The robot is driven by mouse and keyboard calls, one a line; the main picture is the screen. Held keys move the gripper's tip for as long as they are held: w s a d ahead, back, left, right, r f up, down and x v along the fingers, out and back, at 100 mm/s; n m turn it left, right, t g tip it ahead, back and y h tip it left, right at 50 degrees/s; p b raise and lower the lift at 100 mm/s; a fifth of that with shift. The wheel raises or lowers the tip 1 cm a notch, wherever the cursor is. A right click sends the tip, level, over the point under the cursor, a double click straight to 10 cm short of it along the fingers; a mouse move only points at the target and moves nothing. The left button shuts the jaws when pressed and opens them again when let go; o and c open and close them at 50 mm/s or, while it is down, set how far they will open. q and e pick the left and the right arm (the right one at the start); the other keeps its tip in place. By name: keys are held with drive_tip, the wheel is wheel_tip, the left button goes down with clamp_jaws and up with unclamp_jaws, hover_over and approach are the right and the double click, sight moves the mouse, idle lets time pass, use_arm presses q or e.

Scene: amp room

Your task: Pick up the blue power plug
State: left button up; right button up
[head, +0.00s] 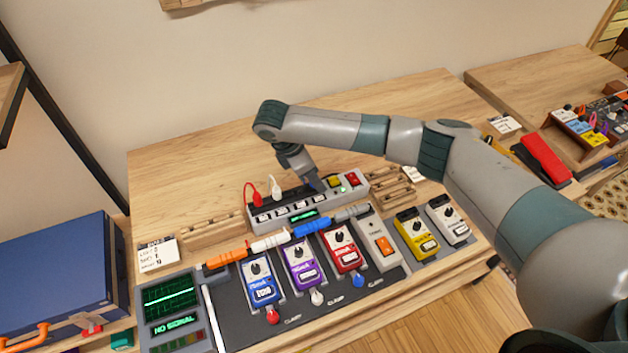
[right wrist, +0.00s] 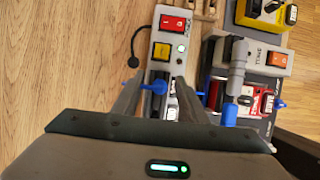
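The blue power plug (right wrist: 156,87) shows in the right wrist view at the power strip (right wrist: 163,68), between the two fingers of my right gripper (right wrist: 157,88). The fingers stand apart on either side of it, and I see no clear grip on it. In the head view my right gripper (head: 313,184) points down at the power strip (head: 285,222), left of its yellow and red switches. The plug is mostly hidden there by the gripper. My left gripper is in neither view.
A red plug (head: 254,196) and a white plug (head: 276,188) stand in the strip's left part. Several effect pedals, including a purple one (head: 300,263), stand in front with colored cable connectors. A blue case (head: 55,270) is at left. The table (head: 190,165) behind the strip is clear.

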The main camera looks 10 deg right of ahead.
clamp_jaws()
drive_tip(key=shift+r, duration=0.1)
drive_tip(key=shift+r+b, duration=0.35)
drive_tip(key=shift+r, duration=0.05)
drive_tip(key=r, duration=0.1)
drive_tip(key=r+b, duration=0.1)
drive_tip(key=r, duration=0.1)
drive_tip(key=shift+s+d+r, duration=0.1)
drive_tip(key=shift+d, duration=0.1)
drive_tip(key=s+d+r+b, duration=0.2)
drive_tip(key=s+d+r, duration=0.4)
drive_tip(key=d, duration=0.3)
drive_tip(key=shift+d+r, duration=0.2)
drive_tip(key=shift+r, duration=0.25)
drive_tip(key=shift+s, duration=0.1)
